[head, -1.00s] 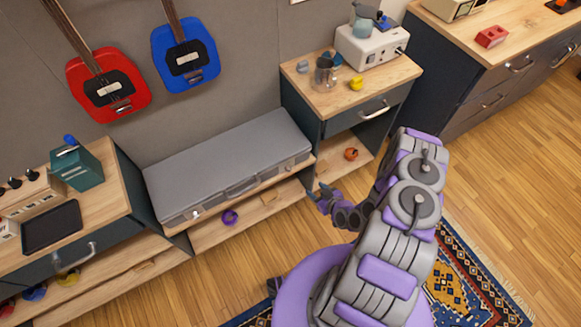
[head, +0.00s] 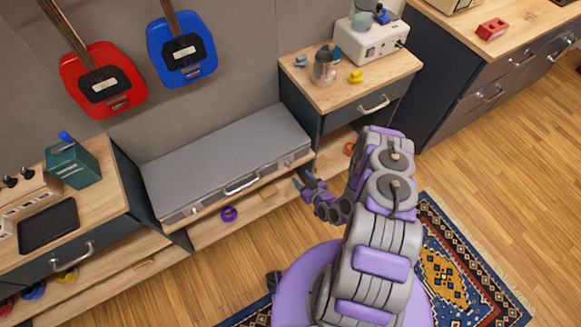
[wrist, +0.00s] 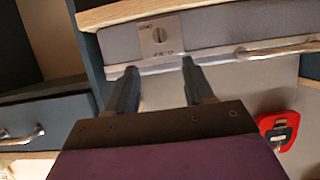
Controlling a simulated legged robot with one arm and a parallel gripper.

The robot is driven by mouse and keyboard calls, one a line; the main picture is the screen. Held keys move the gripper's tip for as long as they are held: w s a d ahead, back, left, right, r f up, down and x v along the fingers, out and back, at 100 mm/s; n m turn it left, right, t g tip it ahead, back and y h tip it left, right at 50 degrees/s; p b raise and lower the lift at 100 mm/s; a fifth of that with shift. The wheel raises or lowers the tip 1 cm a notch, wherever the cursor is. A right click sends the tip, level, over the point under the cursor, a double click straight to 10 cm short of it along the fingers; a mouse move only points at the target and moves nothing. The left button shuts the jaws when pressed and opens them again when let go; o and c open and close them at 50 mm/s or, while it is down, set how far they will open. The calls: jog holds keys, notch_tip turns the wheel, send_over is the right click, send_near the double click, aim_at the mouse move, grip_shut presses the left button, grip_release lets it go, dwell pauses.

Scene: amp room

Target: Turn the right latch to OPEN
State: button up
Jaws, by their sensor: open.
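The grey case (head: 230,155) lies flat and shut on a low wooden shelf, with a metal handle (head: 241,183) on its front. Its right latch (head: 288,161) is near the right end of the front; it also shows in the wrist view as a plate with a round slotted turn-piece (wrist: 159,35). The slot looks about vertical there; the lettering above and below is too blurred to read surely. My gripper (head: 302,180) is just in front of that end. In the wrist view my gripper (wrist: 158,68) is open and empty, its fingers pointing toward the latch, apparently apart from it.
The left latch (head: 194,211) is at the case's other end. A cabinet (head: 355,90) holding a metal jug (head: 325,66) and yellow object stands close right. A purple ring (head: 229,214) lies on the shelf below. Red and blue guitars hang on the wall.

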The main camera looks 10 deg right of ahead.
aim_at(288, 165)
jog(key=b+x, duration=0.2)
jog(key=x, duration=0.8)
jog(key=shift+w, duration=0.15)
grip_shut()
